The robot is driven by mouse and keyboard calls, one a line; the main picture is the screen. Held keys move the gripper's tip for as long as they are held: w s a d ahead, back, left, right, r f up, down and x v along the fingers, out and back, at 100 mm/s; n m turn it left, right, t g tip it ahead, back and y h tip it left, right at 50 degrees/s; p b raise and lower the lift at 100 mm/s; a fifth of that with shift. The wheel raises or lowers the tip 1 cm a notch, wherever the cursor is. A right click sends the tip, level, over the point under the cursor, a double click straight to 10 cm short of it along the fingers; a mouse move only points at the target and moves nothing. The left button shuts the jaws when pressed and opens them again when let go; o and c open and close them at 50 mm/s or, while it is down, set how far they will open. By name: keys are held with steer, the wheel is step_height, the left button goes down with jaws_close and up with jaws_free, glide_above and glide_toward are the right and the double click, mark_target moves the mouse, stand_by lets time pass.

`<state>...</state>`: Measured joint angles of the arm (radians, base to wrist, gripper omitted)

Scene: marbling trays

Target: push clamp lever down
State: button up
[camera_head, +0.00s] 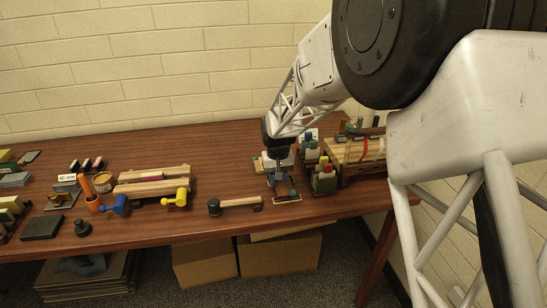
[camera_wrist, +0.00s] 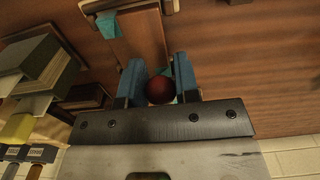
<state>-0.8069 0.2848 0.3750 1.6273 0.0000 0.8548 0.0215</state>
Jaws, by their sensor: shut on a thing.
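The clamp shows in the wrist view as a dark red ball knob (camera_wrist: 160,90), its lever end, beside a brown wooden block (camera_wrist: 138,40) with teal pieces. My gripper (camera_wrist: 159,82) has its two blue fingers on either side of the knob, shut on it. In the head view my gripper (camera_head: 283,182) points down over the clamp base (camera_head: 288,200) near the table's front edge, right of centre. The lever's shaft is mostly hidden, and its angle cannot be told.
Small bottles with coloured caps (camera_head: 326,178) and a wooden rack (camera_head: 360,155) stand close to the right. A dark-headed mallet (camera_head: 236,204) lies to the left on the brown table (camera_head: 225,150). Book-like blocks (camera_wrist: 45,65) are near my gripper in the wrist view.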

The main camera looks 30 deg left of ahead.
steer(key=o, duration=0.5)
steer(key=shift+o, duration=0.7)
steer(key=shift+r, duration=2.95)
